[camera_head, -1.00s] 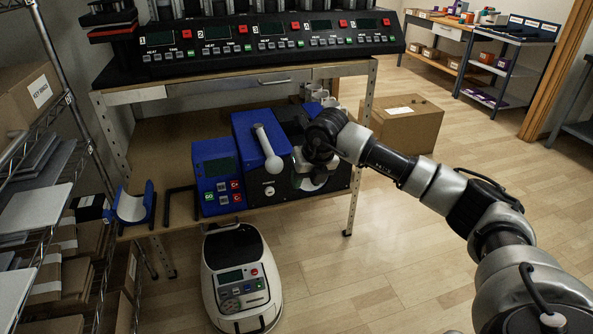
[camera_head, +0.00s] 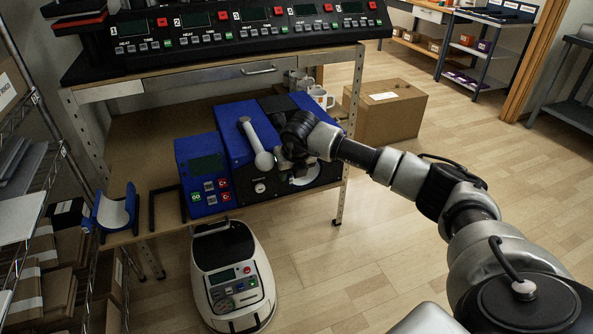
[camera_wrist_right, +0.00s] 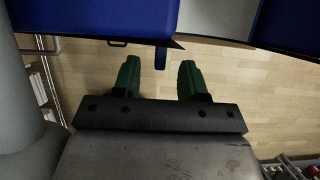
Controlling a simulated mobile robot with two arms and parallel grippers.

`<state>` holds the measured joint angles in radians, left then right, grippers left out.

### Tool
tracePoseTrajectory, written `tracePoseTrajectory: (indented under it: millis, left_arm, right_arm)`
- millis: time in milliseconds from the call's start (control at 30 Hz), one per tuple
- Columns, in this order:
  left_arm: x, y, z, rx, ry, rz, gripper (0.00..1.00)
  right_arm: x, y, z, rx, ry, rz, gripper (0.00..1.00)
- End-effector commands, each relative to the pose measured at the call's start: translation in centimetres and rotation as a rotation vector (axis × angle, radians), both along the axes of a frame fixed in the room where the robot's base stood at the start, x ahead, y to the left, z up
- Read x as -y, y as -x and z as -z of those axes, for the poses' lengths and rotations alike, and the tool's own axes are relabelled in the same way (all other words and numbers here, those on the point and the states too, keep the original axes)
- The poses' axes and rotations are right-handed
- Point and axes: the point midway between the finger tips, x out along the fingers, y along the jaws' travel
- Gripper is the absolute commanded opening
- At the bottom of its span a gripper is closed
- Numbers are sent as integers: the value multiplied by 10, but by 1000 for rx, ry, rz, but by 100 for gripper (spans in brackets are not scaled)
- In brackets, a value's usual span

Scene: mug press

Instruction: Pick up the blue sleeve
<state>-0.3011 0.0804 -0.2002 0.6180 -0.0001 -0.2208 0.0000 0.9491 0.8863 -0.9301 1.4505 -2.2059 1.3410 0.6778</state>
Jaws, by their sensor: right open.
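A blue sleeve (camera_head: 117,211), curved like an open U with a pale inside, is at the left end of the lower table shelf. My right gripper (camera_head: 287,158) is far to its right, in front of the blue press (camera_head: 234,142); its fingertips are hard to make out there. In the right wrist view the gripper (camera_wrist_right: 159,80) has its two green fingers apart with nothing between them. Large blue surfaces and a pale one fill the top of that view; I cannot tell which thing they belong to. My left gripper is not in view.
The press has a pale lever (camera_head: 255,142) and a blue control box (camera_head: 203,176) beside it. White mugs (camera_head: 320,97) stand behind it. A white floor machine (camera_head: 232,277) is below. A wire rack (camera_head: 62,160) is close at left.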

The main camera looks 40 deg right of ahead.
Motion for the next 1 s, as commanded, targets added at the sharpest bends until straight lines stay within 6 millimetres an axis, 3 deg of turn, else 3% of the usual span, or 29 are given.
tracePoseTrajectory:
  millis: [167,433,733,1000]
  left_arm:
    - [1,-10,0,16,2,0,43]
    - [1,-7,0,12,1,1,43]
    - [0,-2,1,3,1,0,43]
    - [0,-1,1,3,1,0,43]
  right_arm:
    - [2,-8,20,-2,-1,2,43]
    - [2,-9,23,0,0,0,43]
    - [2,-9,23,0,0,1,0]
    - [2,-10,21,3,-1,1,0]
